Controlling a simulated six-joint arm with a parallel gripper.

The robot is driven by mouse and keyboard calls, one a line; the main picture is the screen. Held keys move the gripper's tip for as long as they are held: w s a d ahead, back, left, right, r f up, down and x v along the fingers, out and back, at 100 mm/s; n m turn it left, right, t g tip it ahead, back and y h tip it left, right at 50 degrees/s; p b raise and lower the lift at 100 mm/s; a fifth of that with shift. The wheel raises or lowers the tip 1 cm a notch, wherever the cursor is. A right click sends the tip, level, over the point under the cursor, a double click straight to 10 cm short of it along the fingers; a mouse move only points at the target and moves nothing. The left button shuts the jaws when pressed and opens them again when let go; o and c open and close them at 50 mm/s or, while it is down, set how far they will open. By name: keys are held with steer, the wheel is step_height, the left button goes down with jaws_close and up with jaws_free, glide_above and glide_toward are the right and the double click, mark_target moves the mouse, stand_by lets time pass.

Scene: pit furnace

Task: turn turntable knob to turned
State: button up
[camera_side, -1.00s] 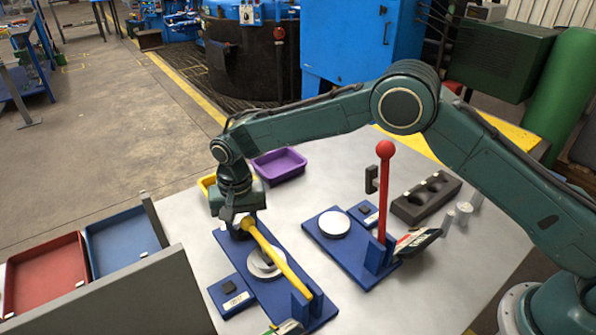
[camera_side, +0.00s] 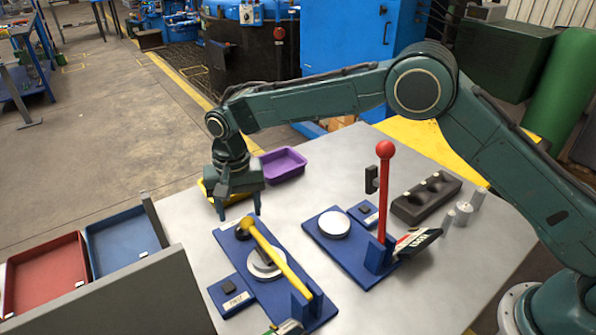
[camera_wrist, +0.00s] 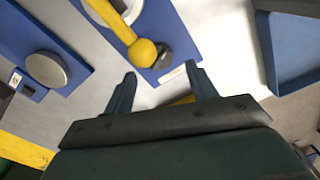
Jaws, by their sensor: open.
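A yellow lever (camera_side: 278,257) with a ball end lies low over a round silver disc (camera_side: 254,262) on the left blue base (camera_side: 262,290). In the wrist view its yellow ball (camera_wrist: 143,52) sits beside a dark round piece (camera_wrist: 165,55). A second blue base (camera_side: 340,262) carries a pale disc (camera_side: 334,224) and an upright red-knobbed lever (camera_side: 384,200). I cannot tell which part is the turntable knob. My gripper (camera_side: 239,214) is open and empty, just beyond the yellow ball end and apart from it. Its two spread fingers (camera_wrist: 160,70) show in the wrist view.
A yellow tray (camera_side: 206,192) is partly hidden behind my gripper, with a purple tray (camera_side: 280,165) beside it. Red (camera_side: 45,280) and blue (camera_side: 125,245) trays stand at left behind a grey panel (camera_side: 125,300). A dark block with hollows (camera_side: 428,198) lies at right.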

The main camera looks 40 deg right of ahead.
step_height(320, 180, up, 9)
steer(key=shift+f, duration=0.15)
stand_by(0.6)
steer(key=n, duration=0.6)
steer(key=shift+w+f, duration=0.1)
steer(key=shift+w, duration=0.1)
steer(key=shift+f, duration=0.1)
step_height(320, 180, down, 14)
steer(key=shift+r, duration=0.2)
stand_by(0.5)
steer(key=c, duration=1)
